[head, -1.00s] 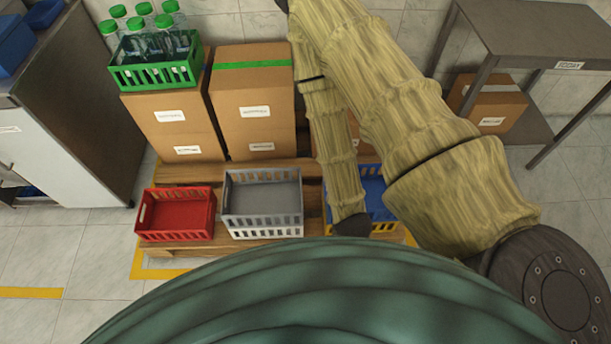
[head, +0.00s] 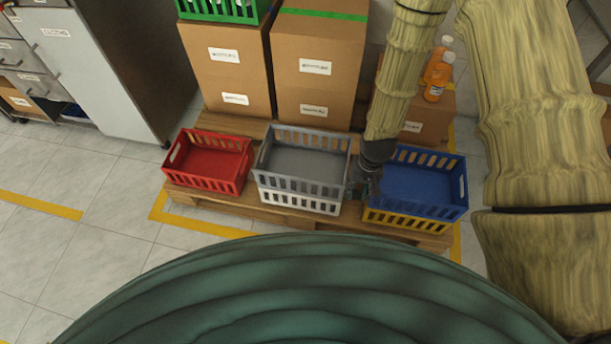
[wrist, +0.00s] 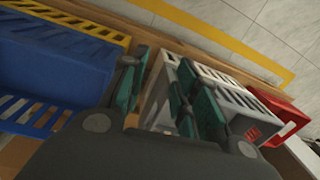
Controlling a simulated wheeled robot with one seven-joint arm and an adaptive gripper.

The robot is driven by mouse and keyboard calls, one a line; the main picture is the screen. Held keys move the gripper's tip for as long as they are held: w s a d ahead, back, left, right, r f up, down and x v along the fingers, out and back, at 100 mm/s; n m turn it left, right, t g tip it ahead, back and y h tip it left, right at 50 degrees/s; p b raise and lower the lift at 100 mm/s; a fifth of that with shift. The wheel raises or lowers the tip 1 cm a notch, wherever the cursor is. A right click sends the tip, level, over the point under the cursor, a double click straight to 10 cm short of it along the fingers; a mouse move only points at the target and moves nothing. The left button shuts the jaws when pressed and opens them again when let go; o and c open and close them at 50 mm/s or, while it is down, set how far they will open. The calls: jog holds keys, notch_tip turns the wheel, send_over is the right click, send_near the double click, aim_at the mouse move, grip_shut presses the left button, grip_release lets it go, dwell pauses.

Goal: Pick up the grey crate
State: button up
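The grey crate (head: 303,160) is empty and stands in the middle of a row on the pallet, on top of a white crate (head: 300,201). My gripper (head: 366,186) is low at its right side, in the gap before the blue crate (head: 420,182). In the wrist view, the two teal-padded fingers of my gripper (wrist: 158,97) are apart, with a pale crate's end (wrist: 160,84) showing between them. Whether either finger touches it I cannot tell. The fingertips are mostly hidden in the head view.
The blue crate sits on a yellow crate (head: 405,221), close right of my gripper. A red crate (head: 208,160) stands left of the grey one. Tall cardboard boxes (head: 318,70) stand behind on the pallet (head: 265,209). An orange bottle (head: 436,75) is behind right.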

jog(key=shift+m+h, duration=0.4)
jog(key=shift+m, duration=0.2)
jog(key=w+b, duration=0.3)
jog(key=w, duration=0.1)
jog(key=w+b, duration=0.3)
jog(key=w, duration=0.2)
jog(key=w+b, duration=0.3)
jog(key=w, duration=0.1)
jog(key=shift+w+a+f+b, duration=0.2)
jog(key=shift+w+f+b, duration=0.1)
jog(key=shift+b, duration=0.1)
jog(key=shift+w+d+f+b, duration=0.15)
jog(key=shift+f+b, duration=1)
jog(key=shift+f, duration=1.4)
jog(key=shift+w+d+f+b, duration=0.1)
jog(key=shift+f+b, duration=1)
jog(key=shift+f, duration=1.4)
grip_shut()
